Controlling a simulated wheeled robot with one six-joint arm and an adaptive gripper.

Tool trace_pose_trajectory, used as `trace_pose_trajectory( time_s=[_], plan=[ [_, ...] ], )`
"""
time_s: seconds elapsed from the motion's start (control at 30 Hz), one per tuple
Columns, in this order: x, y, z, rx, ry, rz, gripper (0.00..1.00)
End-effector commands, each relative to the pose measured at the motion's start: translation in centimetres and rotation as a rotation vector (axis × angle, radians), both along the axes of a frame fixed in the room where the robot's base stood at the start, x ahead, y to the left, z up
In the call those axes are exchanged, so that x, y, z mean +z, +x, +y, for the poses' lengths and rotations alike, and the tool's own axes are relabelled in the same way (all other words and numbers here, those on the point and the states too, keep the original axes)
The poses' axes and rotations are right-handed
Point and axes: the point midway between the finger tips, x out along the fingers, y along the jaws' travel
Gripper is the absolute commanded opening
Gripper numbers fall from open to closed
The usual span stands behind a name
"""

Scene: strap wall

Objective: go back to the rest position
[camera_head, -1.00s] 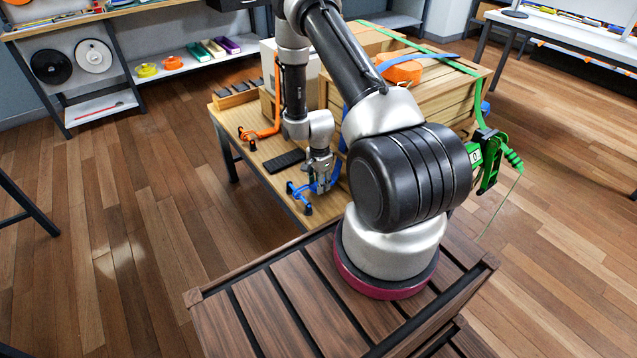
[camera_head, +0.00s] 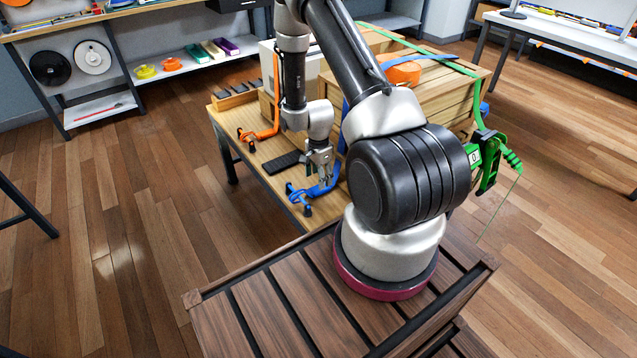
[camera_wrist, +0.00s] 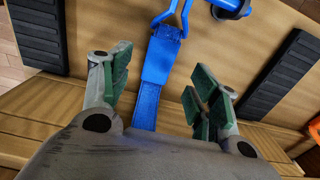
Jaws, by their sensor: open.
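My gripper (camera_head: 322,181) is above the wooden bench, close to a blue strap (camera_head: 327,188) with a hook at its end. In the wrist view its green-padded fingers (camera_wrist: 160,88) stand wide apart, with the blue strap (camera_wrist: 158,62) showing between them. Neither finger pad appears to touch the strap. The strap's blue hook (camera_wrist: 180,12) is at the top of the wrist view, and part of the strap is hidden by my gripper.
A wooden crate (camera_head: 437,92) with an orange roll (camera_head: 403,72) and a green strap (camera_head: 436,63) stands right behind my arm. A green ratchet (camera_head: 489,165) hangs at the right. An orange strap (camera_head: 270,133) and a black pad (camera_head: 284,162) are on the bench (camera_head: 262,182).

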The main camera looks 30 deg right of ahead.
Motion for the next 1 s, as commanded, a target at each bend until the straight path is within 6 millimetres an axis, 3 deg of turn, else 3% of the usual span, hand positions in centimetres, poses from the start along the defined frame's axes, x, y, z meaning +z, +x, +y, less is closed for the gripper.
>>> trace_pose_trajectory(
  time_s=[0.1, 0.3, 0.5, 0.77, 0.87, 1.0],
  plan=[
    [3.0, 0.1, 0.0, 0.000, -0.001, -0.004, 0.61],
    [6.7, 0.1, 0.0, 0.000, -0.001, -0.003, 0.61],
    [8.2, 0.0, 0.0, 0.000, 0.000, 0.000, 0.61],
    [8.3, -0.2, 0.0, 0.065, 0.003, 0.010, 0.61],
    [8.4, -1.5, 0.3, 0.193, 0.017, 0.058, 0.61],
    [8.9, -6.2, 1.1, 0.440, 0.084, 0.194, 0.61]
  ],
)
